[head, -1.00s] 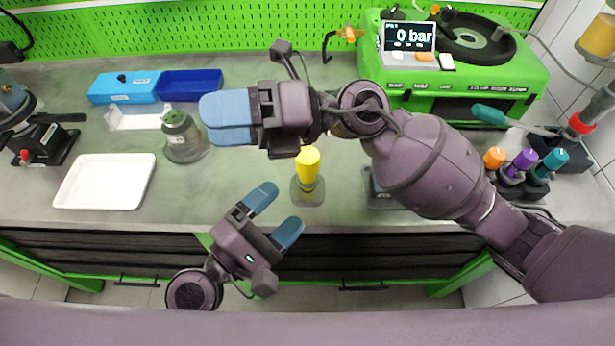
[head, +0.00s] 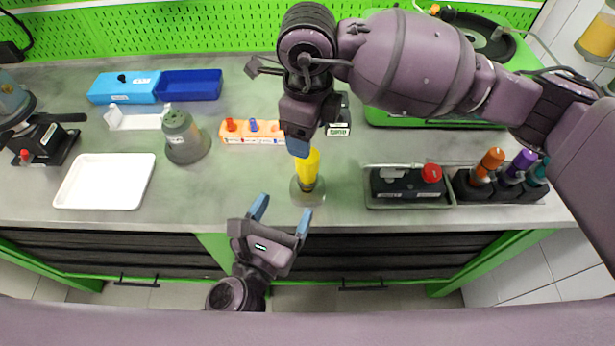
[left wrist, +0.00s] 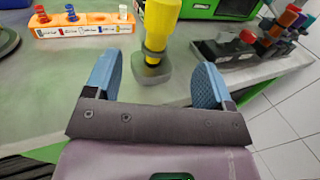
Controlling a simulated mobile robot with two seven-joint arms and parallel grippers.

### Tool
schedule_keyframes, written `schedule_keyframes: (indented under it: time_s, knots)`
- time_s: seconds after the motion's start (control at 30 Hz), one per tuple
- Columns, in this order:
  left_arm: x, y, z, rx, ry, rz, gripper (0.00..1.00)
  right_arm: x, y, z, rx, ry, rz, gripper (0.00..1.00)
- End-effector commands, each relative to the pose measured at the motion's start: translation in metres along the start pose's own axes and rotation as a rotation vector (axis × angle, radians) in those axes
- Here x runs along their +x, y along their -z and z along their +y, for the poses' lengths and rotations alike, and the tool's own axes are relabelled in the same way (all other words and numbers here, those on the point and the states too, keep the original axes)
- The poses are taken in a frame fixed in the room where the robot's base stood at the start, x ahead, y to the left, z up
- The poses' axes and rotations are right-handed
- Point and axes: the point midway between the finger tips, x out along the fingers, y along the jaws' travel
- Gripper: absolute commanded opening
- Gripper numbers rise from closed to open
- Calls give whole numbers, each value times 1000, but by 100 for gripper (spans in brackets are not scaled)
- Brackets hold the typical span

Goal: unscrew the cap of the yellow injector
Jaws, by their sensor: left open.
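The yellow injector (head: 307,168) stands upright in a small grey holder (head: 308,195) near the front edge of the bench. It also shows in the left wrist view (left wrist: 161,22), where its top is cut off by the frame. My right gripper (head: 299,148) points down at the injector's top and hides it. I cannot tell whether it touches the injector or whether its jaws are open. My left gripper (head: 281,215) is open and empty, in front of the bench edge, with its fingers towards the injector. In the left wrist view the injector stands beyond and between the spread fingers.
An orange rack (head: 236,140) with coloured plugs lies behind the injector. A tray (head: 408,204) with a red-buttoned black box and a stand of coloured bottles (head: 505,172) are at right. A white tray (head: 105,182) and a grey-green vessel (head: 184,137) are at left.

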Motion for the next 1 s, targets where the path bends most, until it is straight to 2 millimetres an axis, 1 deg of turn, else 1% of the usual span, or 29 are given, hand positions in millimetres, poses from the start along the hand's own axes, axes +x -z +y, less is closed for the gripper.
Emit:
schedule_keyframes:
  time_s: [0.4,0.53,0.7,1.0]
  knots:
    - [63,-1,0,4,2,-2,76,0,0,1,-1,-4,-3,67]
    - [79,-1,0,3,1,-2,76,0,0,1,-2,-4,-3,67]
    - [91,0,0,4,1,-1,76,0,0,1,-2,-4,-3,67]
    - [95,0,0,4,1,0,76,0,0,1,-2,-5,-3,67]
